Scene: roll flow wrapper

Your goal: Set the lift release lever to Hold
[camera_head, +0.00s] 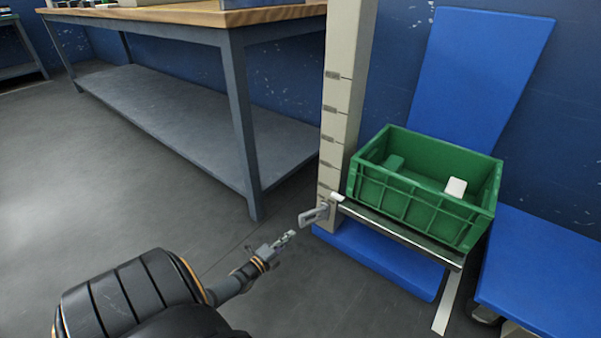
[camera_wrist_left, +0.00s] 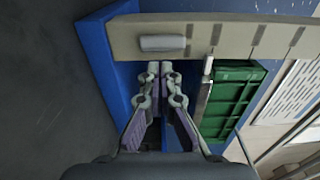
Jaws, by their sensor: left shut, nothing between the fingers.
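The lift release lever (camera_head: 313,215) is a short grey handle low on the beige lift column (camera_head: 345,90), beside the green crate. It sticks out to the left in the head view. In the left wrist view the lever (camera_wrist_left: 162,43) is a pale grey rounded bar against the column (camera_wrist_left: 230,35). My left gripper (camera_head: 289,235) is shut and empty, a little left of and below the lever in the head view. In the left wrist view its fingertips (camera_wrist_left: 160,66) point at the lever with a small gap. My right gripper is not in view. No Hold marking is legible.
A green crate (camera_head: 420,222) with a white item (camera_head: 455,187) rests on the lift's metal carrier (camera_head: 400,232). The column stands on a blue base (camera_head: 385,262). A workbench (camera_head: 240,120) stands behind at left. Grey floor (camera_head: 100,170) is clear at left.

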